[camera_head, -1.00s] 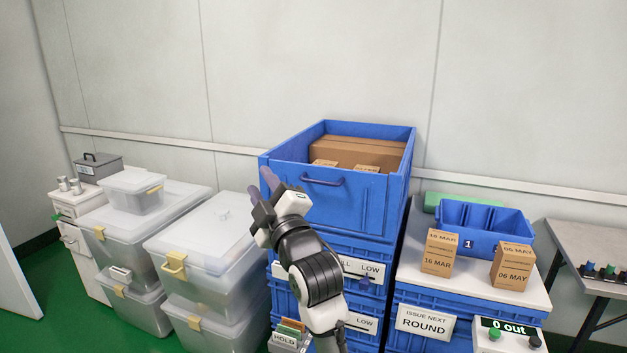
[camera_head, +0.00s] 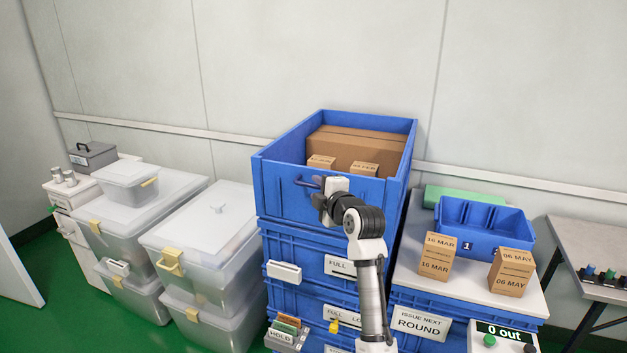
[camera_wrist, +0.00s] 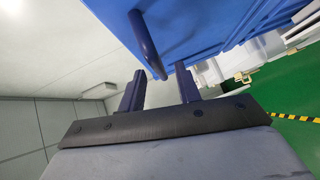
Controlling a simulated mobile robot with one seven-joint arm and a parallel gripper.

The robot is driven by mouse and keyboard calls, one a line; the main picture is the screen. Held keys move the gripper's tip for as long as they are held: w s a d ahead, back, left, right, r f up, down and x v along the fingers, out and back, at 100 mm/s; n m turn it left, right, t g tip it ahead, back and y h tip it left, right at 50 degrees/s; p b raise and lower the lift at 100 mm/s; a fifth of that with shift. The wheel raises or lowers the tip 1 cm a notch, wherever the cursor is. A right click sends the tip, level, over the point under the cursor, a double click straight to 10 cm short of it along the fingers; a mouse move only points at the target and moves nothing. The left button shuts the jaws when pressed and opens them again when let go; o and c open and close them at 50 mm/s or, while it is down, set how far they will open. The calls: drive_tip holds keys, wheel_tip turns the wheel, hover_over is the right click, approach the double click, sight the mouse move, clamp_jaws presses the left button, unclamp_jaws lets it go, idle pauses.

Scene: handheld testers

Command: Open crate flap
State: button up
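The top blue crate (camera_head: 262,180) stands on a stack. Its front flap (camera_head: 285,205) is upright and carries a blue bar handle (camera_head: 305,183), partly hidden by my gripper (camera_head: 320,196). My gripper is in front of the flap at the handle. In the wrist view my gripper (camera_wrist: 160,77) is open, its two dark fingers apart. The handle (camera_wrist: 146,42) reaches down toward the gap between the fingertips. It is not gripped, and I cannot tell whether a finger touches it. The flap (camera_wrist: 185,25) fills the upper part of that view.
Brown cartons (camera_head: 360,145) lie in the top crate. Clear lidded bins (camera_head: 205,240) stand to the left. A side stack (camera_head: 490,285) to the right carries date-marked boxes (camera_head: 437,257) and a blue divided tray (camera_head: 485,238). A card holder (camera_head: 285,335) sits low in front.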

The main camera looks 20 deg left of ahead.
sight(315, 187)
drive_tip(key=shift+p+x, duration=0.35)
drive_tip(key=shift+x, duration=1.25)
clamp_jaws()
